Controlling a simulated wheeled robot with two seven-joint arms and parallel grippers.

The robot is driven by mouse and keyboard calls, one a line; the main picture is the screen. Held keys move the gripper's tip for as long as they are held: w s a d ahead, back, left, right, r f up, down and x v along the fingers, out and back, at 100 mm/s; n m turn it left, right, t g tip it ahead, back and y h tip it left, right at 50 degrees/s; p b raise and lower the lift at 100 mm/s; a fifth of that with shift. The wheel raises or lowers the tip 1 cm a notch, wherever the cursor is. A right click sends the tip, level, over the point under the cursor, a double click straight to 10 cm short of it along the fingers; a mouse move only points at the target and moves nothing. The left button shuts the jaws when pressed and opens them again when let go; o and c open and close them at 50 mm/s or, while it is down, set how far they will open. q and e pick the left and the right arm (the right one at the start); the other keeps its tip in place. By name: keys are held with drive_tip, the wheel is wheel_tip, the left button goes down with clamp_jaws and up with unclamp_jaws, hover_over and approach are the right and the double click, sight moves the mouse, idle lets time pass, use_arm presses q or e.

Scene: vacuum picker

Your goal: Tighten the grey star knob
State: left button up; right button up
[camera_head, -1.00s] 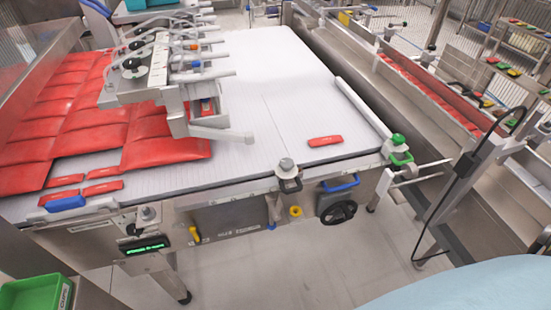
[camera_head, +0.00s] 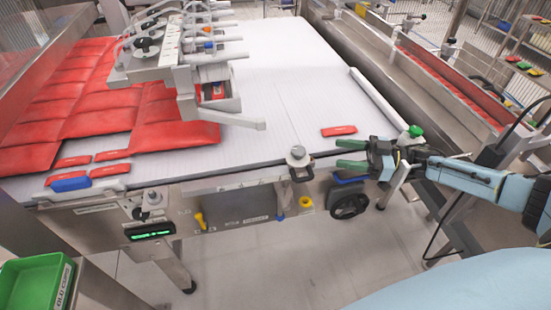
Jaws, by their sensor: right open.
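A grey knob (camera_head: 298,153) stands on the front rail of the white belt table, right of its middle; it may be the star knob, but its lobes are too small to make out. A second grey knob (camera_head: 153,198) is on the front left of the machine, above the green-lit display. My right gripper (camera_head: 345,155), with green fingers, comes in from the right. It is open and empty, its fingertips pointing left, a short way right of the first grey knob. My left gripper is not in view.
A black handwheel (camera_head: 350,204) sits below my right gripper, with a blue handle partly hidden. A green knob (camera_head: 415,132) is just behind the gripper. A red packet (camera_head: 339,131) lies on the belt.

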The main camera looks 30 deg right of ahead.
sight(292, 149)
drive_tip(key=shift+n+g, duration=0.3)
drive_tip(key=shift+g, duration=0.2)
drive_tip(key=p+x, duration=0.1)
drive_tip(key=x, duration=1.2)
drive_tip(key=shift+a+r, duration=0.15)
drive_tip(key=shift+a, duration=0.25)
